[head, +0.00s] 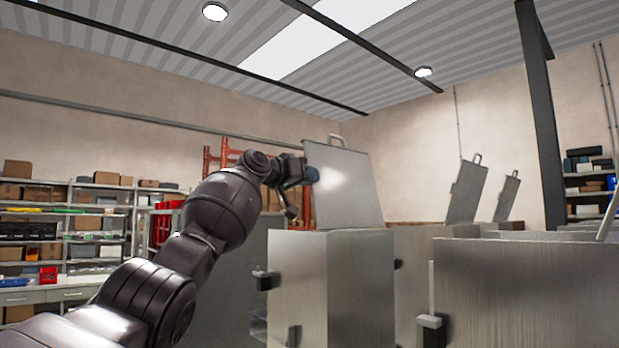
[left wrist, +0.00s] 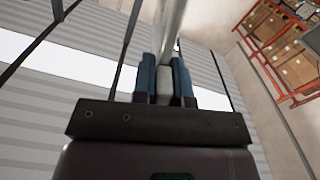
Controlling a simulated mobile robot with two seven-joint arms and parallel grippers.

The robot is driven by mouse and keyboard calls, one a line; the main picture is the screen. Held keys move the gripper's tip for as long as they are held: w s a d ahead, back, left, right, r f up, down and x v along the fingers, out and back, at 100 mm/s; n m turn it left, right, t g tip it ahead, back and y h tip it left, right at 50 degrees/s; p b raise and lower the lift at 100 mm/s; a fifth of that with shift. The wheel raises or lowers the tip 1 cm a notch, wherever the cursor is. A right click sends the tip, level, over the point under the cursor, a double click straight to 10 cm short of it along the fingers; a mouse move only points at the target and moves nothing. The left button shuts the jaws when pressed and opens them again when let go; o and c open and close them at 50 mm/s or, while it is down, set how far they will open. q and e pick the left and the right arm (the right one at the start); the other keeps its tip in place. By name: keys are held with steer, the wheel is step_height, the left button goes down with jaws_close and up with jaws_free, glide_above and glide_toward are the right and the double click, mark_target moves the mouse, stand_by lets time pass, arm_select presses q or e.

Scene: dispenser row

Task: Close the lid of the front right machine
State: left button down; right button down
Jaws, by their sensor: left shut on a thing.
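A brushed-metal machine (head: 345,285) stands in the middle of the head view, with its flat lid (head: 347,187) raised and leaning slightly back; a handle shows on the lid's top edge. My left gripper (head: 306,176) is at the left edge of this lid, shut on it. In the left wrist view my left gripper (left wrist: 165,80) has its blue fingers on either side of the lid's narrow edge (left wrist: 168,38). A nearer machine (head: 525,290) fills the right; only a sliver of its raised lid (head: 607,218) shows. My right gripper is not in view.
Further machines stand behind, with raised lids (head: 467,190) and (head: 507,196) on the right. A dark post (head: 541,120) rises behind the nearer machine. Shelves with boxes (head: 100,215) line the left wall. Small dark fittings (head: 265,280) stick out from the machine sides.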

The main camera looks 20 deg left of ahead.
arm_select(q)
steer(key=c, duration=1.1)
jaws_free()
steer(key=shift+c, duration=0.2)
